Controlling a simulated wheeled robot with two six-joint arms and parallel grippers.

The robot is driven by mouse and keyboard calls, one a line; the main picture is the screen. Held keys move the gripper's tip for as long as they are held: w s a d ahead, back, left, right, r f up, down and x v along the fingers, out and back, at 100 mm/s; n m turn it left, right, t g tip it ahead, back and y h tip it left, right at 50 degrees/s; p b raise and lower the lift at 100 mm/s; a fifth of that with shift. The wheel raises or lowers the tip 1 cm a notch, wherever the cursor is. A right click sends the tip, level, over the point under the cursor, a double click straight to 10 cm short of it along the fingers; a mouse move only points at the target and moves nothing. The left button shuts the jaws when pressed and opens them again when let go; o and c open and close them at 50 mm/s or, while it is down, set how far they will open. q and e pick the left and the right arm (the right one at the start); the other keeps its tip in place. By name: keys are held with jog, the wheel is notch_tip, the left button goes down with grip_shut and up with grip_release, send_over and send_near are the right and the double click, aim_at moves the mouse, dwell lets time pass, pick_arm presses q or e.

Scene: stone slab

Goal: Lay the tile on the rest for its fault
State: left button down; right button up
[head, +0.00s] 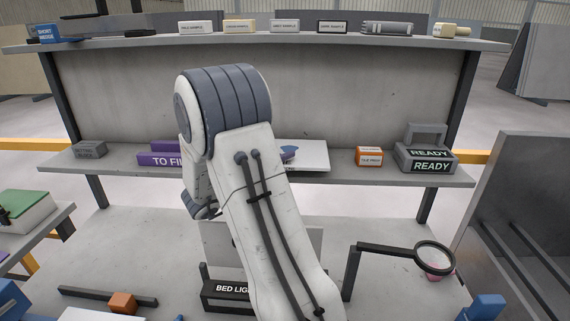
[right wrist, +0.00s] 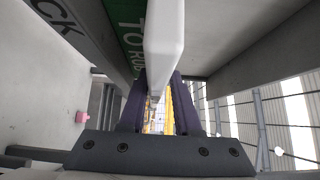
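My right arm fills the middle of the head view and hides much behind it. Its gripper (right wrist: 160,98) is mostly hidden there; in the right wrist view its two dark fingers close on either side of a pale slab (right wrist: 164,42), likely the tile, seen edge-on. Its face and any fault are not visible. On the lower shelf is a purple rest (head: 158,159) lettered "TO FI…", partly covered by my arm. A green rest (right wrist: 130,22) lettered "TO RUB" shows in the right wrist view. A white slab (head: 314,157) with a blue patch lies right of my arm. My left gripper is not in view.
The lower shelf also holds a grey block (head: 89,149), an orange-and-white box (head: 369,156) and a "READY" rack (head: 426,160). A magnifier (head: 435,258) on a dark arm stands front right. A "BED LIG…" stand (head: 222,291) is below my arm.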

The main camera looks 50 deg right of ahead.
jog(key=shift+o, duration=0.6)
jog(key=shift+f, duration=0.1)
jog(key=shift+a, duration=0.25)
jog(key=w+a+b, duration=0.1)
jog(key=a+b, duration=0.2)
jog(key=a, duration=0.7)
jog(key=shift+w, duration=0.15)
